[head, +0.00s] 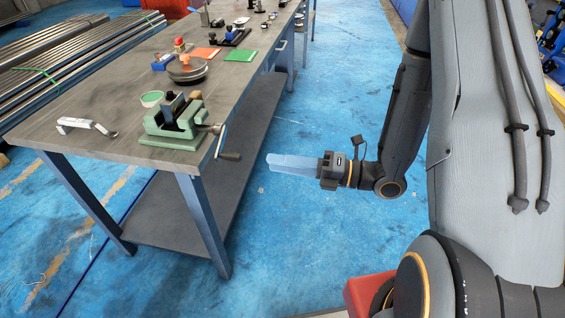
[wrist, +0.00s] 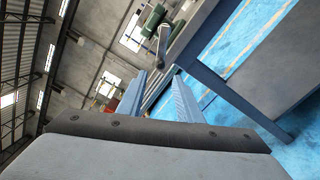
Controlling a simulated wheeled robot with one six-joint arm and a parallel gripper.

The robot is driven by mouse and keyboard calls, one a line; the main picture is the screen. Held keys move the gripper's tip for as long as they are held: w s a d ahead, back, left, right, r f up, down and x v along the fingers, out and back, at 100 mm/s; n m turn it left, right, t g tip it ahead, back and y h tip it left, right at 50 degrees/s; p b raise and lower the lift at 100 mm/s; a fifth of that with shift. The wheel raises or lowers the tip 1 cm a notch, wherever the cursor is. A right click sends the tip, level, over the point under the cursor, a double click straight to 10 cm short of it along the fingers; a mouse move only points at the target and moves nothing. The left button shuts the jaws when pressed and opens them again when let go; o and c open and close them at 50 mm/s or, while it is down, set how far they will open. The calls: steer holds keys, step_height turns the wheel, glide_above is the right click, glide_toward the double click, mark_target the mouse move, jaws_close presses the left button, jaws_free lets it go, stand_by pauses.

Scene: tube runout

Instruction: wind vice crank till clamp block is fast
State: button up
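A green vice (head: 172,132) sits on the front corner of the grey workbench, with a dark block (head: 176,106) at its jaws. I cannot tell whether the jaws press on the block. The vice's crank (head: 220,143) sticks out past the bench's right edge, its dark handle hanging low. My gripper (head: 269,160) is to the right of the crank, apart from it, with its pale blue fingers pointing towards it. In the wrist view the two fingers (wrist: 159,75) stand apart with nothing between them. The green vice (wrist: 153,18) and the crank (wrist: 162,46) show beyond the fingertips.
The workbench (head: 105,115) also holds a silver bracket (head: 86,126), a round tin (head: 152,98), a dark round plate with an orange knob (head: 187,68), and orange and green pads. A lower shelf (head: 195,200) spans the legs. The blue floor beside the bench is clear.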

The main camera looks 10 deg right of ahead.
mark_target(241, 158)
steer(key=shift+x, duration=4.8)
steer(key=shift+a+f+b, duration=0.1)
steer(key=shift+b, duration=0.2)
steer(key=shift+c, duration=0.5)
jaws_close()
